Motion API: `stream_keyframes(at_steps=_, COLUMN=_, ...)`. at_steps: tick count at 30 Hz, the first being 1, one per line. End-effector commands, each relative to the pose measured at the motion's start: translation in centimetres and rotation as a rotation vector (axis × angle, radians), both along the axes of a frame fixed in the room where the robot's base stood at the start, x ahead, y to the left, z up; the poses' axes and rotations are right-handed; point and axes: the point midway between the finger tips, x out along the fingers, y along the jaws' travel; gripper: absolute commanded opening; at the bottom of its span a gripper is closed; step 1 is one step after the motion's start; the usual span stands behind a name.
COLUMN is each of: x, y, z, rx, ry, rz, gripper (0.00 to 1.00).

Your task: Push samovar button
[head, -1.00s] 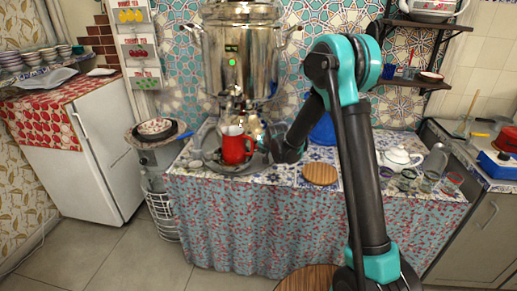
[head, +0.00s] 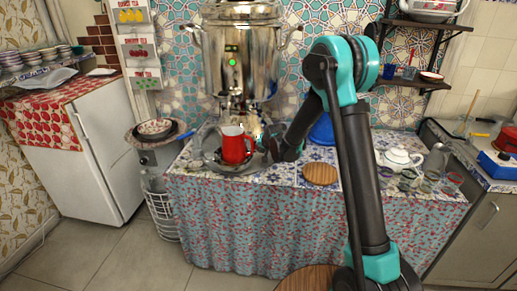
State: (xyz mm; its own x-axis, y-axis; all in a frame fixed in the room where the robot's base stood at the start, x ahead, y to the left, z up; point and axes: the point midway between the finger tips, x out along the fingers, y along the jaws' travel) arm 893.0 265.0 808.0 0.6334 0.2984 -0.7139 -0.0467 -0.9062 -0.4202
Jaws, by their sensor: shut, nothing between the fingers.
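The samovar (head: 260,55) is a large shiny metal urn at the back of the cloth-covered table. A round green-lit button (head: 232,62) shows on its front, below a small dark panel with green marks (head: 231,48). The button is in plain view and nothing touches it. A red pitcher (head: 234,147) stands on a metal tray (head: 238,168) below the samovar's tap. My gripper (head: 266,143) is shut and empty, just right of the pitcher and well below the button. The small view does not show whether it touches the pitcher.
A round wooden board (head: 320,173) lies right of my gripper, with a blue object (head: 322,130) behind it. A white teapot (head: 400,159) and several glasses stand farther right. A wall shelf (head: 418,82) hangs at upper right. Space before the samovar's upper body is clear.

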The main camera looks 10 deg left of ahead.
Motion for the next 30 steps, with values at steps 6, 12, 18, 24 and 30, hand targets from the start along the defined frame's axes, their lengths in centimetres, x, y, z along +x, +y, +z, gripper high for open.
stream_keyframes(at_steps=6, x=0.0, y=0.0, z=0.0, rx=0.0, ry=0.0, rz=0.0, gripper=0.0)
stream_keyframes(at_steps=12, x=0.0, y=0.0, z=0.0, rx=0.0, ry=0.0, rz=0.0, gripper=0.0)
stream_keyframes(at_steps=18, x=0.13, y=0.08, z=0.01, rx=0.0, ry=0.0, rz=0.0, gripper=0.0)
stream_keyframes(at_steps=24, x=0.68, y=0.42, z=0.04, rx=0.0, ry=0.0, rz=0.0, gripper=0.0)
stream_keyframes(at_steps=30, x=0.77, y=0.47, z=0.04, rx=0.0, ry=0.0, rz=0.0, gripper=0.0)
